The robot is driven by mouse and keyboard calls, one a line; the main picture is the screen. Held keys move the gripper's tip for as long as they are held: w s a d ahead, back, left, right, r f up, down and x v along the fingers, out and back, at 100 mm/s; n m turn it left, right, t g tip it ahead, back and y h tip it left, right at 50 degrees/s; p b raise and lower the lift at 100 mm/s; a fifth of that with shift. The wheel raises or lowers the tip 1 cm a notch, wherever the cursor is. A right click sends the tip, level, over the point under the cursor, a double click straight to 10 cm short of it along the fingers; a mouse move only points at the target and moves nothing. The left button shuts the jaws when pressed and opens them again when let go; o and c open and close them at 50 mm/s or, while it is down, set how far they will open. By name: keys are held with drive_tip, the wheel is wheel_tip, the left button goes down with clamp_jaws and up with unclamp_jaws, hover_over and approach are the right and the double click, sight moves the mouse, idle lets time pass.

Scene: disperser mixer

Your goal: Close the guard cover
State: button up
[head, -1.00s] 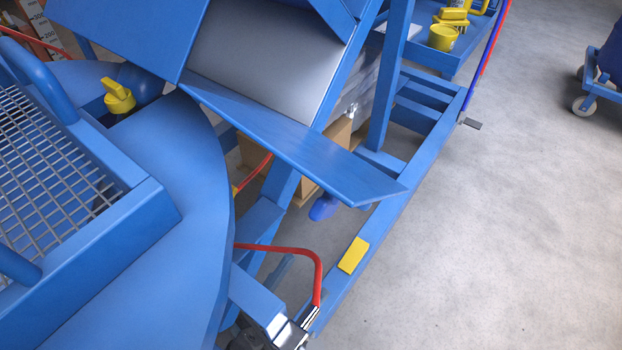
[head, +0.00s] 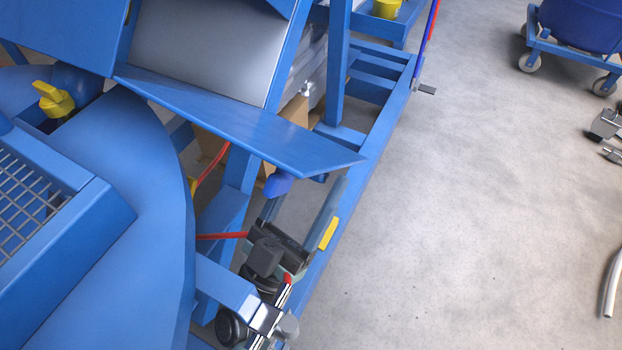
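The frames do not clearly show which part is the guard cover. A tilted blue panel (head: 240,122) with a grey metal face (head: 205,45) above it stands at the upper middle. A blue framed mesh (head: 30,205) sits on the round blue vessel lid (head: 125,215) at the left. My gripper (head: 307,190) is low in the middle, below the panel's right end. Its two grey fingers are spread apart with nothing seen held between them. A blue knob (head: 278,184) shows close to its left finger; whether they touch is unclear.
A blue frame rail with a yellow pad (head: 328,233) runs close to my gripper. A red hose (head: 220,236) crosses beside it. A yellow knob (head: 54,100) stands on the lid. A wheeled drum (head: 580,30) is at upper right. The floor (head: 450,220) at right is mostly clear.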

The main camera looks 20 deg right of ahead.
clamp_jaws()
idle(0.3)
idle(1.1)
